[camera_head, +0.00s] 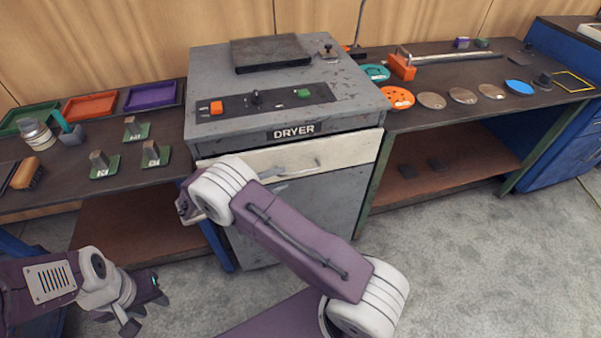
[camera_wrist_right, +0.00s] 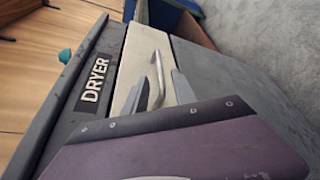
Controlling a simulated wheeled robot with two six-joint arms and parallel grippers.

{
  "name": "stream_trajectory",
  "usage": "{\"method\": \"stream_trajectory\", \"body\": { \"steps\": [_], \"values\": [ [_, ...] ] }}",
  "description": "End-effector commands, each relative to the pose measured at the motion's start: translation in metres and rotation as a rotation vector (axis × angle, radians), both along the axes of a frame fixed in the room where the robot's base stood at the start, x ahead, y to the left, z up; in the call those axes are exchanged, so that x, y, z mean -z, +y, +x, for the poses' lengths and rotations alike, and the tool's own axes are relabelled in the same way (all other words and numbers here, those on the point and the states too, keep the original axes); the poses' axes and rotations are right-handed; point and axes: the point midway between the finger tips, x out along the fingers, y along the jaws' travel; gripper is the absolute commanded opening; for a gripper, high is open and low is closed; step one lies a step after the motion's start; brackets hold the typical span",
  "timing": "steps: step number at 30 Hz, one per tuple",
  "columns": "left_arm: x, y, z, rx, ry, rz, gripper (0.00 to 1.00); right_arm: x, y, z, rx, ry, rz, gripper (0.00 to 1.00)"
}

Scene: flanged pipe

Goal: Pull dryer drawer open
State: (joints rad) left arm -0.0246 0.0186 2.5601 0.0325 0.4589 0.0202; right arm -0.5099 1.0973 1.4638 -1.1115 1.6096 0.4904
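The grey dryer (camera_head: 285,85) stands in the middle of the head view, its cream drawer front (camera_head: 345,148) below the DRYER label. The drawer looks shut, flush with the body. A metal bar handle (camera_wrist_right: 157,75) crosses the drawer front in the right wrist view. My right gripper (camera_wrist_right: 162,92) is open, with one grey finger on each side of the handle; I cannot tell whether they touch it. In the head view my right arm hides most of that gripper and part of the drawer. My left gripper (camera_head: 147,308) is open and empty, low at the left.
A left bench holds trays (camera_head: 90,106), a jar (camera_head: 37,133) and several green-based blocks (camera_head: 104,166). A right bench holds several discs (camera_head: 432,100) and a long metal rod (camera_head: 455,58). The grey carpet (camera_head: 460,260) before the dryer and right bench is clear.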

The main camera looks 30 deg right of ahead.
Motion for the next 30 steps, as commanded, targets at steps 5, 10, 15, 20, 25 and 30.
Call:
{"method": "stream_trajectory", "body": {
  "steps": [5, 10, 15, 20, 25, 30],
  "values": [
    [-0.001, 0.000, 0.000, 0.000, 0.000, 0.000, 0.36, 0.007, -0.038, 0.002, 0.006, 0.002, 0.001, 0.33],
    [-0.001, 0.000, 0.000, 0.000, 0.000, 0.000, 0.36, 0.014, -0.067, 0.006, 0.005, 0.001, 0.002, 0.33],
    [-0.001, 0.000, 0.000, 0.000, 0.000, 0.000, 0.36, 0.017, -0.079, 0.007, 0.003, 0.000, 0.002, 0.33],
    [-0.001, 0.000, 0.000, 0.000, 0.000, 0.000, 0.36, 0.017, -0.079, 0.007, 0.002, 0.000, 0.003, 0.33],
    [-0.001, 0.000, 0.000, 0.000, 0.000, 0.000, 0.36, 0.017, -0.079, 0.007, 0.002, 0.000, 0.003, 0.02],
    [-0.001, 0.000, 0.000, 0.000, 0.000, 0.000, 0.36, 0.017, -0.079, 0.007, 0.002, 0.000, 0.003, 0.00]
  ]
}}
